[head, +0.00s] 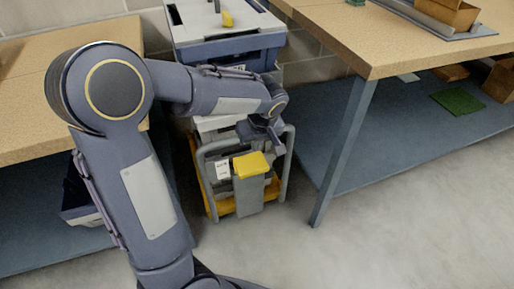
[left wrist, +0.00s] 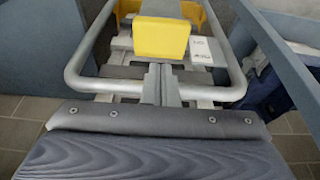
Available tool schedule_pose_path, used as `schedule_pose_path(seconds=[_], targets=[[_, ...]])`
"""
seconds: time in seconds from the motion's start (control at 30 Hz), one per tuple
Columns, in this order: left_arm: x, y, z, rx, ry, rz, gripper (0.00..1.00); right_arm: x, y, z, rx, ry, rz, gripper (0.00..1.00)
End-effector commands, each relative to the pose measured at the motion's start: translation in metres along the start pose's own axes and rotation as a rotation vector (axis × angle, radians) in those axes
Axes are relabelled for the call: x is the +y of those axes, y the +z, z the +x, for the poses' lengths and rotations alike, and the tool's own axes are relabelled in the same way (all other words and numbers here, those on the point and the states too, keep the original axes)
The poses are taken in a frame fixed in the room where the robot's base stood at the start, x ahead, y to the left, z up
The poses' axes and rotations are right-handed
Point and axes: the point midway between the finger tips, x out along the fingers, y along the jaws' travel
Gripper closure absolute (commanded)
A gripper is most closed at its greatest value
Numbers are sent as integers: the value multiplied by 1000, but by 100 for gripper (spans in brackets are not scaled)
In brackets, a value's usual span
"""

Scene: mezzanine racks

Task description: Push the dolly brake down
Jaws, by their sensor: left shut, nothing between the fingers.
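The dolly (head: 205,172) stands on the floor between two benches, with a grey tube frame and yellow parts low down. Its brake shows as a yellow pad (head: 251,164) on top of a grey upright housing; the pad also shows in the left wrist view (left wrist: 161,39). My left gripper (head: 262,134) is shut and empty, just behind and above the pad in the head view. In the left wrist view its closed fingers (left wrist: 160,72) point at the pad's near edge. I cannot tell whether they touch it. My right gripper is not in view.
Grey-blue crates (head: 225,35) are stacked above the dolly, with a small yellow item on top. The dolly's tube frame (left wrist: 78,60) surrounds the fingers. A bench (head: 345,45) with a blue leg stands close on the right, another bench (head: 25,100) on the left. The floor in front is clear.

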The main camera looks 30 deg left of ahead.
Motion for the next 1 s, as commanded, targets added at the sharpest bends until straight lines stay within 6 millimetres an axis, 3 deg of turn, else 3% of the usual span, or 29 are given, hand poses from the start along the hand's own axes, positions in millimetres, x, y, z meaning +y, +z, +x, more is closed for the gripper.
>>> schedule_pose_path(seconds=[0.03,0.2,0.5,0.7,1.0], targets=[[-1,2,16,-3,-4,-1,100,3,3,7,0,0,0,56],[-1,2,54,-3,-4,-1,100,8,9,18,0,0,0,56],[0,8,103,-1,-1,0,100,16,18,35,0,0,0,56],[0,12,114,-1,-1,0,100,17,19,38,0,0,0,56],[0,12,114,0,0,0,100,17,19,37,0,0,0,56]])
